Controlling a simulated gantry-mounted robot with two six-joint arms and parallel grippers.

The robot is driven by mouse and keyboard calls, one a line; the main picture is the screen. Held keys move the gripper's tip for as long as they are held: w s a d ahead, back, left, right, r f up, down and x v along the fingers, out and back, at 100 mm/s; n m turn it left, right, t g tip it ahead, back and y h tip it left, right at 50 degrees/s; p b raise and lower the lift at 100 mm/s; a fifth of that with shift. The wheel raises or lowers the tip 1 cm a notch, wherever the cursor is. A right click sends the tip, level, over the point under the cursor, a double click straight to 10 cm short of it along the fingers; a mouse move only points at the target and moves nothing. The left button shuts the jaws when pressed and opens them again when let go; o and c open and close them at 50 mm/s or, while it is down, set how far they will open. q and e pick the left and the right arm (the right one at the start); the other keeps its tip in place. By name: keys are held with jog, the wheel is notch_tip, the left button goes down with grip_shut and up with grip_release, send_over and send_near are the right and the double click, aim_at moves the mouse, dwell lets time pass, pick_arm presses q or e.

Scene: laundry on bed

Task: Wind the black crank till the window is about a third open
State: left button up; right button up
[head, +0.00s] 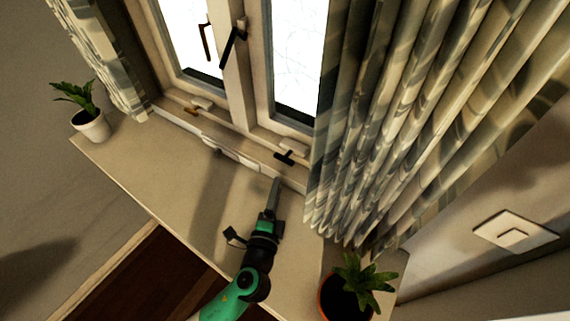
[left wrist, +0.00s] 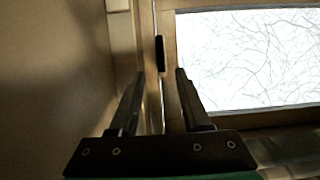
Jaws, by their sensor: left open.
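The black crank (head: 287,157) sits low on the frame of the right-hand window (head: 296,65), just above the sill. That window looks shut, though the curtain hides its right side. My left gripper (head: 276,181) is just below and in front of the black crank, seen side-on. In the left wrist view my left gripper (left wrist: 159,71) is open and empty, and the black crank (left wrist: 160,53) shows in the gap between its fingertips, beyond them. I cannot tell that they touch. My right gripper is not in view.
A brown crank (head: 193,109) sits under the left-hand window. Brown (head: 206,42) and black (head: 231,42) handles hang higher up. A curtain (head: 365,130) hangs close right of my gripper. Potted plants (head: 92,125) and (head: 345,297) stand at both ends of the sill (head: 165,165), clear between.

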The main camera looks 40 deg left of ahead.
aim_at(284, 158)
pick_arm(q)
jog(key=b+x, duration=0.1)
jog(key=x, duration=1)
jog(key=shift+w+a, duration=0.1)
grip_shut()
